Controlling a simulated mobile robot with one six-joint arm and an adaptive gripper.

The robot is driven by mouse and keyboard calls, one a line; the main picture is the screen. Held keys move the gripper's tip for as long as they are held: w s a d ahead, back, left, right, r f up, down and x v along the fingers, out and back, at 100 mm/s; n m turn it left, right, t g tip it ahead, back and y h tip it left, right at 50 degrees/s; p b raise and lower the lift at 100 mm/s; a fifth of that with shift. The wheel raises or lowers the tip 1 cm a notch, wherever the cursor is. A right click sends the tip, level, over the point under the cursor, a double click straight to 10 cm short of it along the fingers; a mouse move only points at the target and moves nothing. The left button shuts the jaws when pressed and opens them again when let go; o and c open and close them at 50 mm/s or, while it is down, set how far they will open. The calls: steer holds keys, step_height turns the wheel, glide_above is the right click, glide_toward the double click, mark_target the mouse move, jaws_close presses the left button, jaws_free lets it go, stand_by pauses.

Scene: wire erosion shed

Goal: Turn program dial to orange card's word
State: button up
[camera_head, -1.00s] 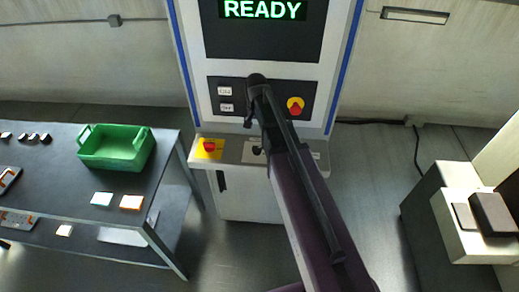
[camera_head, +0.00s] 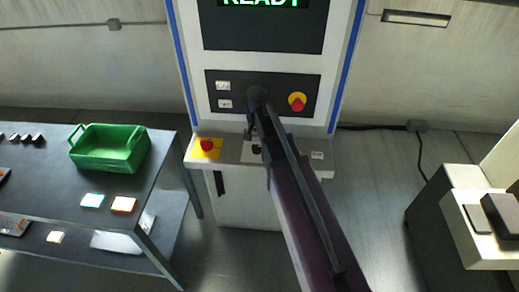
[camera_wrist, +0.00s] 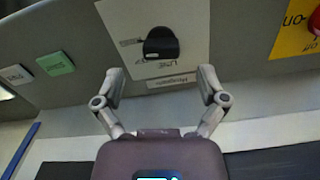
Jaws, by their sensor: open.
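The program dial (camera_wrist: 161,44) is a black knob on a white plate (camera_wrist: 190,22) in the wrist view, with small upside-down lettering around it. In the head view the dial (camera_head: 257,149) shows on the machine's ledge, partly hidden by my arm. My gripper (camera_wrist: 161,75) is open, with one finger on each side of the dial's near side, and nothing is between the fingers. It seems apart from the dial. An orange card (camera_head: 123,204) lies on the dark table at the left; its word is too small to read. My gripper's fingers are unclear in the head view.
A pale card (camera_head: 92,200) and a green bin (camera_head: 110,150) are on the table. A red button on a yellow plate (camera_head: 207,148) is left of the dial. A red and yellow stop knob (camera_head: 298,102) is on the upright panel. A green label (camera_wrist: 55,63) shows in the wrist view.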

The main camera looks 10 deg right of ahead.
mark_target(257, 146)
steer(key=shift+f+b, duration=1.5)
steer(key=shift+f, duration=0.3)
